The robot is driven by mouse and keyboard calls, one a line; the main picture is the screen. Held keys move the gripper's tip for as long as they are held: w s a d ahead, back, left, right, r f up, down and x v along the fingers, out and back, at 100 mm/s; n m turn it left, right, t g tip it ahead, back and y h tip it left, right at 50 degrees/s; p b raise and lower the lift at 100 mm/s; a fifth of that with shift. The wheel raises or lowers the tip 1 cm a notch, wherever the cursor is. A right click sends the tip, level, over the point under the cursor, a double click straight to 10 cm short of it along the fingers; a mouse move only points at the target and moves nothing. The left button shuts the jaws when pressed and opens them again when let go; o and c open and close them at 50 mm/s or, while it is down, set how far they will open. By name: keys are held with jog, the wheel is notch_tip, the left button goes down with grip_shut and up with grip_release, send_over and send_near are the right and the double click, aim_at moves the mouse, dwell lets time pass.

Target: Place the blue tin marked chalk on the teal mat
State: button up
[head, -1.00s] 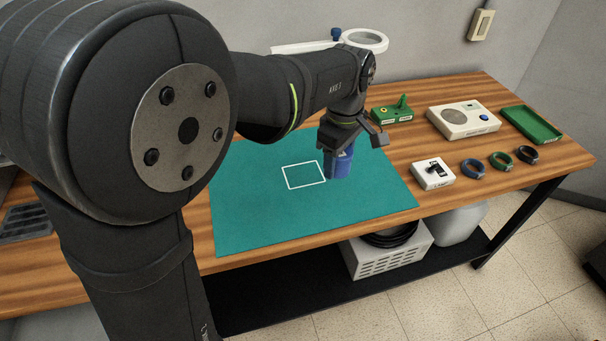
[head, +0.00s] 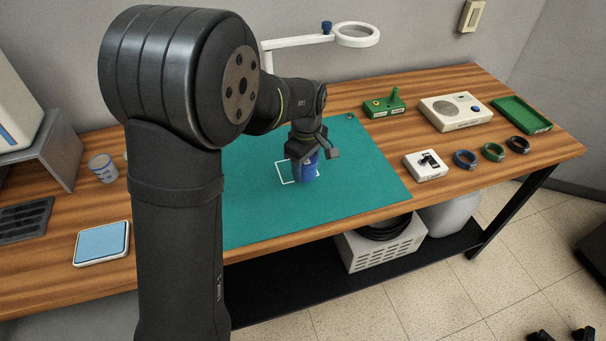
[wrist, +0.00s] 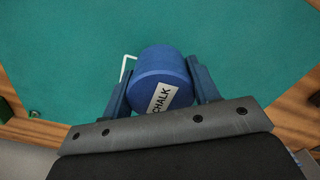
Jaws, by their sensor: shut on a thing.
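The blue tin (head: 311,166) is held in my gripper (head: 303,160) over the teal mat (head: 365,180). In the wrist view the tin (wrist: 162,68) shows a white label reading CHALK, with my gripper (wrist: 162,88) shut on its two sides. The white square outline (head: 284,182) on the mat is partly hidden behind the tin and gripper. I cannot tell whether the tin's base touches the mat.
A white switch box (head: 426,166) and blue, green and black rings stand right of the mat. A green box with a lever (head: 384,104), a white device (head: 455,111) and a green tray (head: 522,114) stand behind them. A lamp (head: 356,35) rises at the back.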

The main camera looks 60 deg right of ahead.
aim_at(303, 184)
jog(key=shift+w+d+f, duration=0.15)
jog(key=shift+w+f, duration=0.25)
jog(key=shift+w, duration=0.1)
jog(key=shift+f, duration=1.9)
jog(key=shift+f, duration=0.15)
jog(key=o, duration=1)
notch_tip(303, 184, up, 12)
jog(key=shift+r, duration=0.15)
